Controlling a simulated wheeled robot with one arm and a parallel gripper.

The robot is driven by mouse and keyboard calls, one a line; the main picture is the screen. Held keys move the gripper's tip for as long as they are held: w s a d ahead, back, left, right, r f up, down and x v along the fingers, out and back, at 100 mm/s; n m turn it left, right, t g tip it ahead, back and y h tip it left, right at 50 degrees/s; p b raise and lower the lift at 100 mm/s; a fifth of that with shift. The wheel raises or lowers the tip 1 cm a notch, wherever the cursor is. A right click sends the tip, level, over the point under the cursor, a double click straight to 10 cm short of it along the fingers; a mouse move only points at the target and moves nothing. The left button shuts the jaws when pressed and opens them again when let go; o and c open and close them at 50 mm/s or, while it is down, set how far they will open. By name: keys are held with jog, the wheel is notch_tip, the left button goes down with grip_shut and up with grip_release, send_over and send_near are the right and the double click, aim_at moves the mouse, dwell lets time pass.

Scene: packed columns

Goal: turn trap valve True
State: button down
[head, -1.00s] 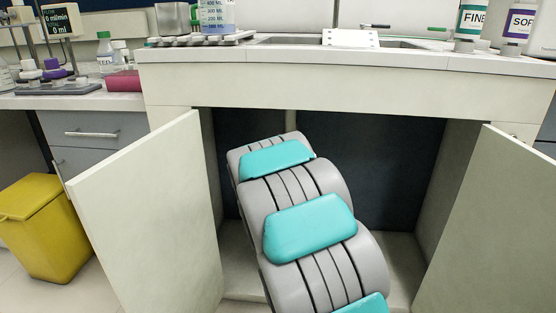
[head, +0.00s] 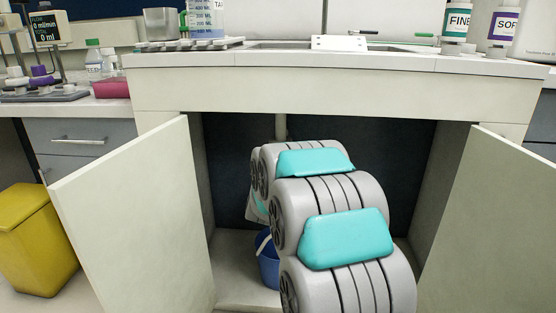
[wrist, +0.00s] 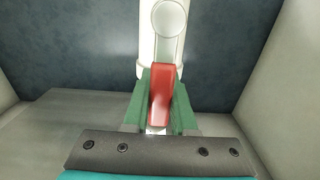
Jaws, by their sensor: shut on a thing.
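In the wrist view the trap valve shows as a red lever (wrist: 162,90) below a round white fitting (wrist: 170,18) on a vertical white pipe (wrist: 147,45). My gripper (wrist: 161,82) has its green fingers on either side of the red lever and is shut on it. The lever lies nearly in line with the pipe, leaning slightly. In the head view a short piece of pale pipe (head: 281,127) shows at the back of the open cabinet. My grey and teal arm hides the valve and my gripper there.
The cabinet's open left door (head: 135,220) and right door (head: 485,220) flank my arm. A blue bucket (head: 268,265) stands on the cabinet floor, partly behind my arm. A yellow bin (head: 38,240) stands at the left. The sink counter (head: 330,62) is overhead.

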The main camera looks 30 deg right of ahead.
jog(key=c, duration=0.7)
grip_release()
jog(key=shift+p+v, duration=0.3)
jog(key=shift+v, duration=3.6)
